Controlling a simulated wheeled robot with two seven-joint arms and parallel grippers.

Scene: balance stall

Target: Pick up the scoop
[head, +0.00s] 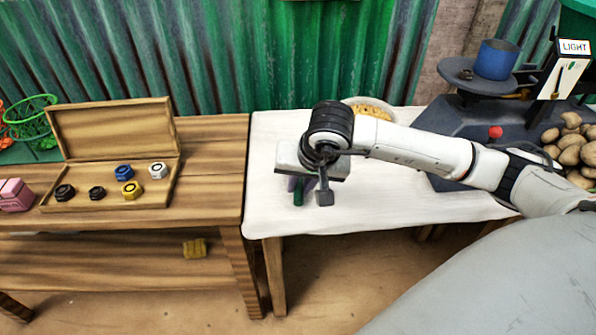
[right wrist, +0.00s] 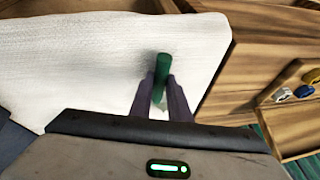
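The scoop's green handle (right wrist: 161,75) shows in the right wrist view between the two dark purple fingers of my right gripper (right wrist: 161,88). The fingers are close together and the handle fills the gap between them, so the gripper looks shut on it. The rest of the scoop is mostly hidden. In the head view my right gripper (head: 294,184) points down over the left part of the white-covered table, with a bit of the green scoop (head: 298,195) below it. Whether the scoop touches the table I cannot tell. My left gripper is not in view.
The white cloth (head: 400,205) is mostly clear. A bowl of yellow pieces (head: 372,108) is behind my arm. A dark scale with a blue pot (head: 496,60) and potatoes (head: 570,140) are at right. A wooden box (head: 110,190) with coloured weights is on the left table.

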